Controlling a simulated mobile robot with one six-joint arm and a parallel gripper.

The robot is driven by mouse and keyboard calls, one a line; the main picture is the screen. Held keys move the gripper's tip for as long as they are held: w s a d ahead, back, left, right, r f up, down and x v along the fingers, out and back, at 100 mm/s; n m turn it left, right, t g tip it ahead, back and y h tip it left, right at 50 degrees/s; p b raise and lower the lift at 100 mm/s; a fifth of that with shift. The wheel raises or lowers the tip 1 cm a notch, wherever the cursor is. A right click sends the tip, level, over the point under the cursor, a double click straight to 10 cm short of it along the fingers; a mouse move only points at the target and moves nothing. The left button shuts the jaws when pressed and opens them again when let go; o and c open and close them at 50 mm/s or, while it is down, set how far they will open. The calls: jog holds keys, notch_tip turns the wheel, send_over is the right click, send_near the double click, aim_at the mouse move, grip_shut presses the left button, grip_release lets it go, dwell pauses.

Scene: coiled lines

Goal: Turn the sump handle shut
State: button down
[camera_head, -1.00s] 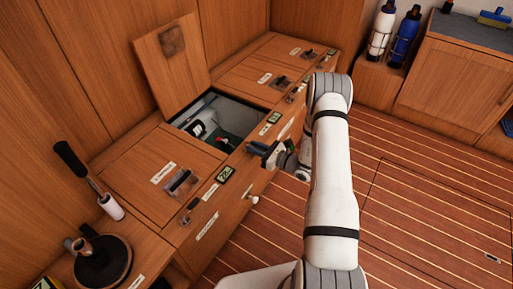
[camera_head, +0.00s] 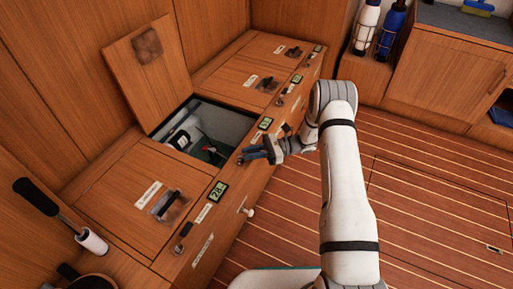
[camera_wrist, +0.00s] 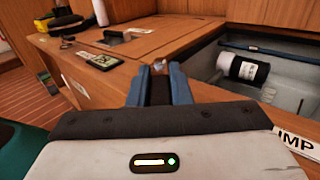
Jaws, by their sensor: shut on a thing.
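The sump handle is a small fitting with a metal end (camera_wrist: 159,66) on the front ledge, beside the open locker. My gripper (camera_head: 252,153) reaches it from the right in the head view. In the wrist view, my gripper's blue fingers (camera_wrist: 159,82) are closed around the handle, with a dark part between them. The fingers hide most of the handle, so I cannot tell its exact angle. A label ending in "UMP" (camera_wrist: 298,142) shows at the right of the wrist view.
The open locker (camera_head: 228,124) holds a white bottle with a dark band (camera_wrist: 243,69). Its lid (camera_head: 132,80) leans back against the wall. A similar handle (camera_head: 185,230) and a display (camera_head: 218,192) sit on the ledge to the left. The striped floor (camera_head: 430,180) is clear.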

jog(key=shift+w+a+n+g, duration=0.2)
jog(key=shift+a+n+g, duration=0.3)
jog(key=shift+g, duration=0.2)
jog(key=shift+w+d+r, duration=0.1)
jog(key=shift+d, duration=0.05)
jog(key=c, duration=1.3)
grip_release()
jog(key=shift+d, duration=0.1)
jog(key=shift+d, duration=0.1)
jog(key=p+v, duration=0.1)
jog(key=v, duration=0.6)
jog(key=shift+w+d+p, duration=0.15)
jog(key=shift+d+p, duration=0.15)
jog(key=shift+c, duration=0.5)
